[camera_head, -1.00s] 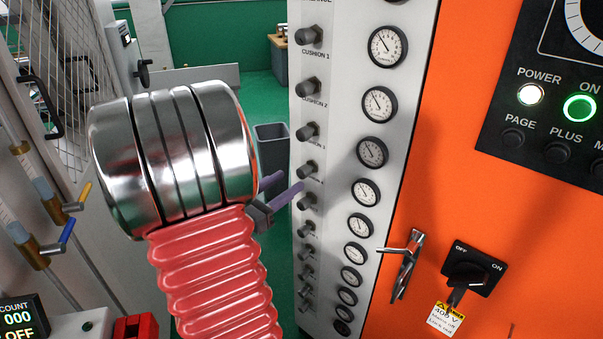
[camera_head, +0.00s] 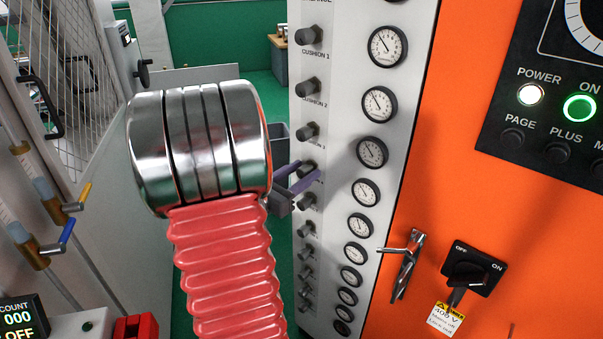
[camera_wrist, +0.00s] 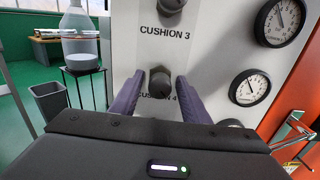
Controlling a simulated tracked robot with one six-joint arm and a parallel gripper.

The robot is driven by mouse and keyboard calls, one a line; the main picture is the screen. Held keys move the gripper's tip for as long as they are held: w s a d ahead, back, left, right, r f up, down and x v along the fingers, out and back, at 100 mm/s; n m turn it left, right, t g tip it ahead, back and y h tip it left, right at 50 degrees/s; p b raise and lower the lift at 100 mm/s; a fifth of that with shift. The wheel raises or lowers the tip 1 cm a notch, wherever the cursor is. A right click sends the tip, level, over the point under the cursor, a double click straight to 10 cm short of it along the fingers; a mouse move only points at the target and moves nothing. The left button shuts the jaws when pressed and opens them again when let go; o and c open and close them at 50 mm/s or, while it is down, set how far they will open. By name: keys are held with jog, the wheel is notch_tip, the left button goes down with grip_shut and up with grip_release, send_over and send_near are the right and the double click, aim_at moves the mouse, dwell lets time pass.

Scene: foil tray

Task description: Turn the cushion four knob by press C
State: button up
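The cushion four knob (camera_wrist: 160,80) is a dark knob on the white panel (camera_wrist: 215,50), with the label CUSHION 4 below it. My gripper (camera_wrist: 159,79) is open, with its purple fingers on the left and right of this knob and a gap on each side. The fingers partly cover the label's ends. In the head view my gripper (camera_head: 309,169) is at the panel, and the knob (camera_head: 307,167) shows partly between the fingers. How deep the fingers reach around the knob is hard to tell.
The cushion 3 knob (camera_wrist: 167,6) is just above, with more knobs below in the column. Round gauges (camera_head: 372,152) line the panel's right side. An orange cabinet (camera_head: 500,230) with a metal handle (camera_head: 405,262) stands to the right. A grey bin (camera_wrist: 50,99) is at left.

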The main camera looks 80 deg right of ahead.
jog(key=c, duration=0.9)
jog(key=shift+c, duration=0.2)
jog(key=shift+m, duration=0.7)
jog(key=o, duration=1)
jog(key=shift+o, duration=0.2)
jog(key=v, duration=1.4)
